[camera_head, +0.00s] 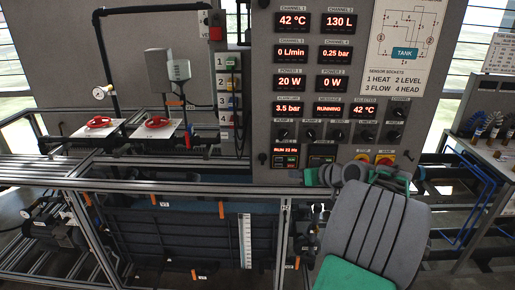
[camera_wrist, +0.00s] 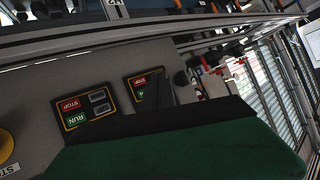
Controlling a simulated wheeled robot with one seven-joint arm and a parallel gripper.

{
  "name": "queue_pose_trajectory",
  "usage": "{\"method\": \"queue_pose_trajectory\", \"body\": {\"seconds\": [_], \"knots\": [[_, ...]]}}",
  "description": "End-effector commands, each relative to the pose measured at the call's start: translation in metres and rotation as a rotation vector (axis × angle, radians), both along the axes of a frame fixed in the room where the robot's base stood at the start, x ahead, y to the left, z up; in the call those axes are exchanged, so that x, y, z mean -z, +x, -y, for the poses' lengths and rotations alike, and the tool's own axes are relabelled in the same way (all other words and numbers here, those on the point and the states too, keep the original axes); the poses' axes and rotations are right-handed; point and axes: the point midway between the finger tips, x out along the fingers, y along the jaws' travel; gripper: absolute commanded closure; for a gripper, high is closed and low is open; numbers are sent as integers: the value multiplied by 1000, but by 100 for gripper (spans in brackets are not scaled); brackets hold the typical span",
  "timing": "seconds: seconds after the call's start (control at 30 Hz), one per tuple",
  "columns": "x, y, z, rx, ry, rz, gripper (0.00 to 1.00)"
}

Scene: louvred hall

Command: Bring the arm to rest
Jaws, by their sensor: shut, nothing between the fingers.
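My gripper (camera_head: 312,177) is small in the head view, in front of the lower edge of the grey control panel (camera_head: 270,75). My grey and green arm reaches up to it from the lower right and hides part of the panel's bottom. In the wrist view the dark fingers (camera_wrist: 157,92) are together with nothing between them. They overlap a box with STOP and RUN buttons (camera_wrist: 140,84). A second STOP and RUN box (camera_wrist: 86,106) shows to the left. I cannot tell whether the fingers touch the panel.
Lit displays (camera_head: 338,54) and dark knobs (camera_head: 338,133) cover the panel. Red and yellow knobs (camera_head: 385,159) sit close above my wrist. A metal rail (camera_head: 180,184) runs across in front. Red valve wheels (camera_head: 158,122) stand at left, a bench with cables (camera_head: 490,125) at right.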

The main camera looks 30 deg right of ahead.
Motion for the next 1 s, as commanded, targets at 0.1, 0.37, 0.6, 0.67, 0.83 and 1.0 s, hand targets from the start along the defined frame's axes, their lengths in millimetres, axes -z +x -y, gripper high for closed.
{"method": "queue_pose_trajectory", "body": {"seconds": [0.1,0.37,0.6,0.67,0.83,1.0], "knots": [[7,-4,-4,9,51,-37,100],[129,-91,-3,246,288,-474,100],[177,-185,-47,458,426,-806,100],[179,-202,-70,491,430,-886,100],[165,-227,-140,498,334,-1043,100],[141,-215,-201,376,143,-1025,100]]}}
